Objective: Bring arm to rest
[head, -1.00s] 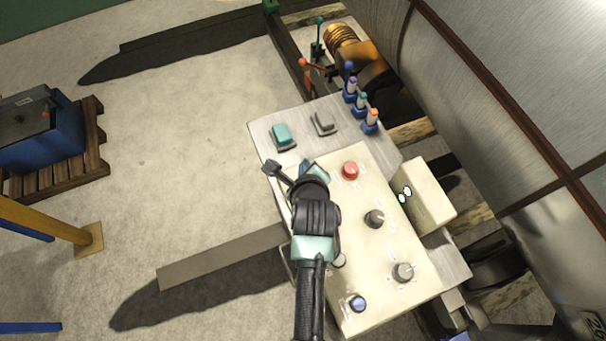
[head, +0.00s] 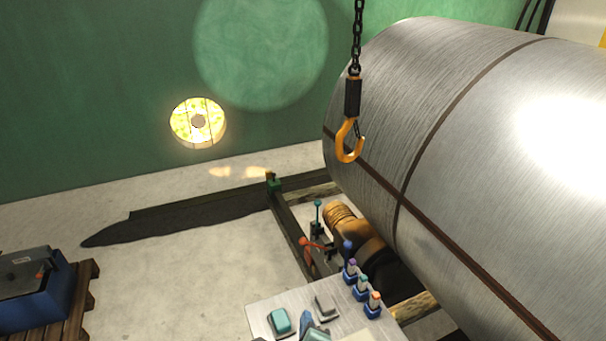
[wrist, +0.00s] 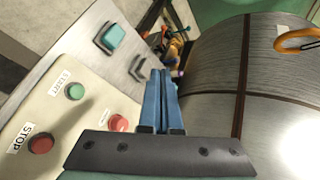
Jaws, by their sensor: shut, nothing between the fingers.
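My gripper (wrist: 162,85) shows in the wrist view with its two blue fingers together and nothing between them. It points over the control panel (wrist: 98,160), past the teal rocker (wrist: 113,36) and grey rocker (wrist: 137,67). In the head view only the tip of my gripper (head: 306,322) shows at the bottom edge, close to the teal rocker (head: 280,320) and grey rocker (head: 326,306). I cannot tell whether it touches the panel. Most of my arm is out of the head view.
A large metal cylinder (head: 450,150) fills the right side. An orange hook (head: 350,145) hangs in front of it. Several small levers (head: 361,288) stand beside the rockers. The wrist view shows a green START button (wrist: 75,91) and a red STOP button (wrist: 41,143).

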